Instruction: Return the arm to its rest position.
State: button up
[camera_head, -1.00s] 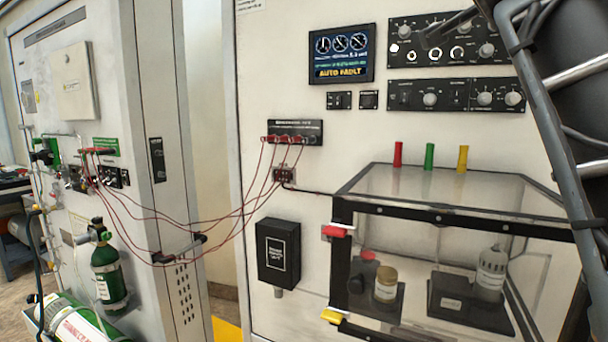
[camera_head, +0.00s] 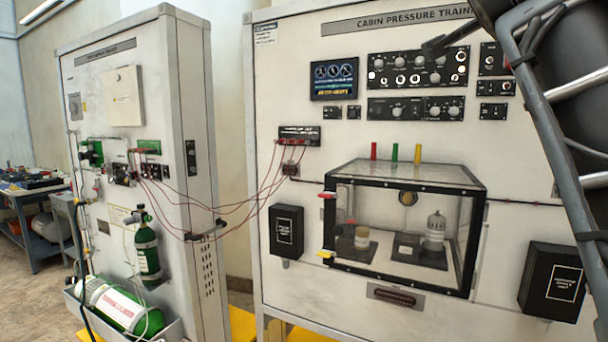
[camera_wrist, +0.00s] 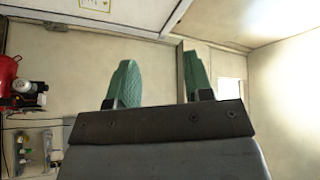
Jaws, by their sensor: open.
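My gripper (camera_wrist: 158,82) shows in the wrist view with its two green fingertips apart. Nothing is between them. Behind the fingers are a plain beige wall and a bright ceiling area. In the head view part of my arm runs down the right edge, and a dark piece of it shows at the top over the cabin pressure trainer (camera_head: 290,230). The fingertips cannot be made out in the head view.
The trainer carries a clear chamber (camera_head: 400,180) and a lit screen (camera_head: 331,78). Red hoses (camera_head: 232,204) link it to the left cabinet (camera_head: 105,62). A green cylinder (camera_head: 148,252) hangs there; another (camera_head: 120,305) lies below. A workbench (camera_head: 38,200) stands far left.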

jog(key=w+a+f+n+g+y+p, duration=0.2)
jog(key=w+f+n+y, duration=0.3)
jog(key=f, duration=0.6)
jog(key=w+a+f+n+g+y+p, duration=0.1)
jog(key=w+a+f+n+y, duration=0.25)
jog(key=w+f+n, duration=0.6)
jog(key=s+a+f+n+g+y+p, duration=0.1)
jog(key=s+f, duration=0.4)
jog(key=f, duration=0.7)
jog(key=s+a+f+n+g+y+p, duration=0.1)
jog(key=s+f, duration=0.5)
jog(key=f, duration=0.6)
jog(key=s+a+f+n+g+y+p, duration=0.1)
jog(key=s+a+f+n+g+y, duration=0.2)
jog(key=f, duration=0.9)
jog(key=s+n+g+y, duration=0.1)
jog(key=s+g, duration=0.2)
jog(key=shift+a+f+p, duration=0.15)
jog(key=shift+a+p, duration=0.15)
